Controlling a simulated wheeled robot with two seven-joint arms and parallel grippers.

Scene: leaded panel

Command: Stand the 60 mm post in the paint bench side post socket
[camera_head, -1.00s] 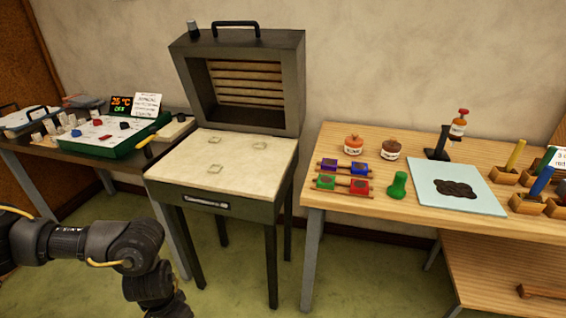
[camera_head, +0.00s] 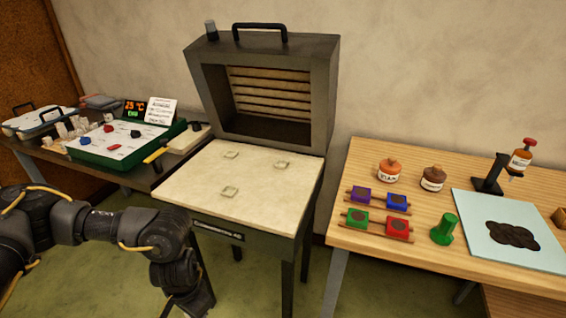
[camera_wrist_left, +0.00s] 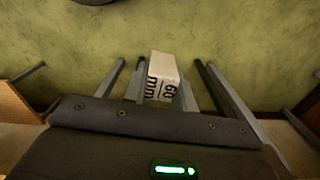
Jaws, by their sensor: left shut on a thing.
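The 60 mm post (camera_wrist_left: 163,65) is a pale block marked "60 mm", held between the fingers of my left gripper (camera_wrist_left: 161,90) in the left wrist view, above the green floor. My left arm is at the lower left of the head view, its gripper out of frame. Three small raised square sockets lie on the cream shelf (camera_head: 200,180) of the kiln: a back left one (camera_head: 230,155), a right one (camera_head: 282,165) nearest the wooden bench, and a front one (camera_head: 229,192). All three look empty. My right gripper is not in view.
The open kiln hood (camera_head: 265,90) stands behind the shelf. The wooden paint bench (camera_head: 390,250) on the right holds jars, coloured blocks, a green stamp-like piece (camera_head: 445,229) and a pale blue sheet (camera_head: 470,215). A dark table on the left carries a green tray (camera_head: 95,155).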

